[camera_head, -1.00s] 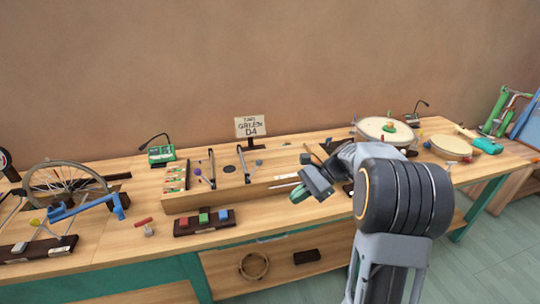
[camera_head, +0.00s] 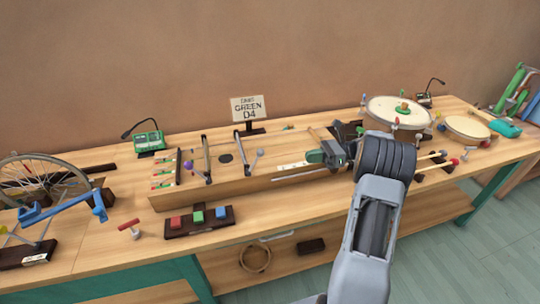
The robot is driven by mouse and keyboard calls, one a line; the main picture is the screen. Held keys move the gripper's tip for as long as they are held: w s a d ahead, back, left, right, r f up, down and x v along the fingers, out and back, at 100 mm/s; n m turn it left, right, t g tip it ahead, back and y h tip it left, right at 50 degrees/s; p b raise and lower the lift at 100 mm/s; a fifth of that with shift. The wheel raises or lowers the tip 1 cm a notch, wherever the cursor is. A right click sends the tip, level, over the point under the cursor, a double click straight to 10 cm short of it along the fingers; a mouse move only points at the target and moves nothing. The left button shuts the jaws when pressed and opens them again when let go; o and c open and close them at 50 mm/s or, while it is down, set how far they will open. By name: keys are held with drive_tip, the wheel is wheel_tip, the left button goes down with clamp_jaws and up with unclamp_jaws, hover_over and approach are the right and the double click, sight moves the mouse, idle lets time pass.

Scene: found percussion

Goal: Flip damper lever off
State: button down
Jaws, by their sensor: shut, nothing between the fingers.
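A long wooden box (camera_head: 235,183) stands on the workbench. On its top is a small lever with a grey ball knob (camera_head: 259,153), and a purple knob (camera_head: 187,165) sits further left. I cannot tell for sure which part is the damper lever. My gripper (camera_head: 316,156), with green at its tip, is shut and empty. It is over the right end of the box, to the right of the grey knob and apart from it. My forearm and gripper hide part of the box's right end and the bench behind.
Red, green and blue blocks (camera_head: 198,216) sit on a dark base before the box. A sign (camera_head: 248,109) and a green device (camera_head: 149,142) stand behind. A bicycle wheel (camera_head: 42,182) is left, drums (camera_head: 398,111) right.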

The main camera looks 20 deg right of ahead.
drive_tip(key=w+a+r, duration=0.1)
drive_tip(key=w+a, duration=0.1)
drive_tip(key=a, duration=1.1)
drive_tip(key=shift+r, duration=0.4)
drive_tip(key=shift+d, duration=0.1)
